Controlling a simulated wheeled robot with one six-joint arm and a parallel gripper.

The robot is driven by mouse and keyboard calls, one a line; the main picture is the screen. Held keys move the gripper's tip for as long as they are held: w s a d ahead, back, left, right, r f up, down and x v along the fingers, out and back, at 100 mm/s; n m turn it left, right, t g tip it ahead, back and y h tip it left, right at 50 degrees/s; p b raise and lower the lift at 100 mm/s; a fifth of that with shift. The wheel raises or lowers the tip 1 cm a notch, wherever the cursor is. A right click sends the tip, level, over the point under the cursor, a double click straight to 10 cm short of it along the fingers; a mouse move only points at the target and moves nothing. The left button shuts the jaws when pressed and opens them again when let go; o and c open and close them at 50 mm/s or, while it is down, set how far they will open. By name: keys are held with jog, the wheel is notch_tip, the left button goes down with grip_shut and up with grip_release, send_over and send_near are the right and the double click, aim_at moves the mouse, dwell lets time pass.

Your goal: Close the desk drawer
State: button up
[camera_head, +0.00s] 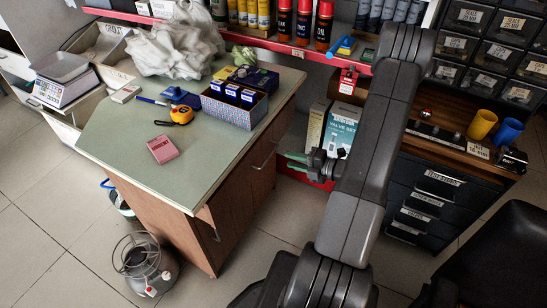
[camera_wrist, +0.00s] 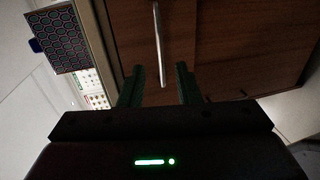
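The desk (camera_head: 130,145) has a green top and brown wooden fronts. The desk drawer (camera_head: 240,178) is the upper front below the top, with a slim metal handle (camera_head: 265,160). Its near end seems to stand out slightly from the desk; how far is unclear. My gripper (camera_head: 291,161) is right of the handle, its green fingers pointing at the drawer front. In the wrist view, my gripper (camera_wrist: 158,80) has its fingers wide apart with nothing between them. The drawer handle (camera_wrist: 157,42) shows ahead, in line with the gap. I cannot tell whether the fingers touch the front.
A second handle (camera_head: 214,230) is on the lower front. A gas cylinder (camera_head: 150,275) stands at the near left. A dark drawer cabinet (camera_head: 430,190) is at right.

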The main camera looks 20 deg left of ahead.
jog(key=x, duration=0.7)
jog(key=shift+a+b, duration=0.25)
jog(key=shift+b, duration=0.05)
jog(key=shift+w+f, duration=0.1)
jog(key=shift+c, duration=0.4)
grip_shut()
